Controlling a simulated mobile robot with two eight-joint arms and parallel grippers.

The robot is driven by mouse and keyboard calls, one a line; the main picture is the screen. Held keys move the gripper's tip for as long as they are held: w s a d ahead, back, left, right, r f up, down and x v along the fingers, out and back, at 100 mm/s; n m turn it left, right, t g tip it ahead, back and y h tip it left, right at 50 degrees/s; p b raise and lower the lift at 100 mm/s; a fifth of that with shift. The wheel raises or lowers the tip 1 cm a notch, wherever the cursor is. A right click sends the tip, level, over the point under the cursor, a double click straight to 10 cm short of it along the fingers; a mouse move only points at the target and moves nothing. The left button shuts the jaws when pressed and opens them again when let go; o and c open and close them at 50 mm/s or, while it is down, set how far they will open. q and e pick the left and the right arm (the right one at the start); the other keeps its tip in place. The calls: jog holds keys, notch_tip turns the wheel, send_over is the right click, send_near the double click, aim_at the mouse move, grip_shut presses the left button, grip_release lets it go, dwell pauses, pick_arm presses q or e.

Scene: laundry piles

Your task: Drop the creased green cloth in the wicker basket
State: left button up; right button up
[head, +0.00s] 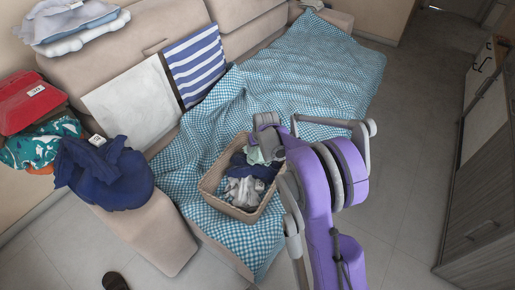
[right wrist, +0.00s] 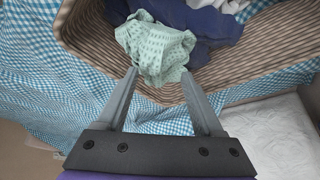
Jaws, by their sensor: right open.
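The creased green cloth (right wrist: 155,48) is pale mint with a patterned weave. In the right wrist view it lies crumpled at the basket's edge, overlapping the rim, with dark blue cloth beside it. In the head view the green cloth (head: 256,156) shows at the right side of the wicker basket (head: 211,181), partly hidden by my right gripper (head: 267,138). The basket's ribbed wall (right wrist: 85,42) also shows in the wrist view. My right gripper (right wrist: 160,74) is open, its fingertips at the cloth's lower edge, with nothing visibly clamped. My left gripper is out of view.
Dark blue cloth (head: 262,172) and a grey-white cloth (head: 244,192) lie in the basket. It stands on a blue checked blanket (head: 300,75) over the sofa (head: 150,235). A navy pile (head: 105,172) sits at left. Grey cabinets (head: 482,190) stand at right.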

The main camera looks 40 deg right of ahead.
pick_arm(q)
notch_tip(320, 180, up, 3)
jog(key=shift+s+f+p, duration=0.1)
jog(key=shift+p, duration=0.95)
pick_arm(e)
jog(key=v, duration=1)
jog(key=shift+r, duration=0.2)
jog(key=s+a+r+n, duration=0.1)
jog(key=s+a+r, duration=0.1)
jog(key=s+a, duration=0.35)
jog(key=s+a+r+n, duration=0.1)
jog(key=s+a+r, duration=0.15)
jog(key=a, duration=0.55)
jog(key=s+a+f+n+y, duration=0.1)
jog(key=s+a+f, duration=0.1)
jog(key=s+a, duration=0.45)
jog(key=s+a+f+n+y, duration=0.15)
jog(key=s+a, duration=0.25)
jog(key=s, duration=0.6)
pick_arm(q)
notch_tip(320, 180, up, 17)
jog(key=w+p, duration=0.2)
jog(key=p, duration=1.3)
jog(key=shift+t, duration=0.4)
pick_arm(e)
notch_tip(320, 180, up, 17)
jog(key=w+t, duration=0.1)
jog(key=w, duration=0.1)
jog(key=shift+h, duration=0.35)
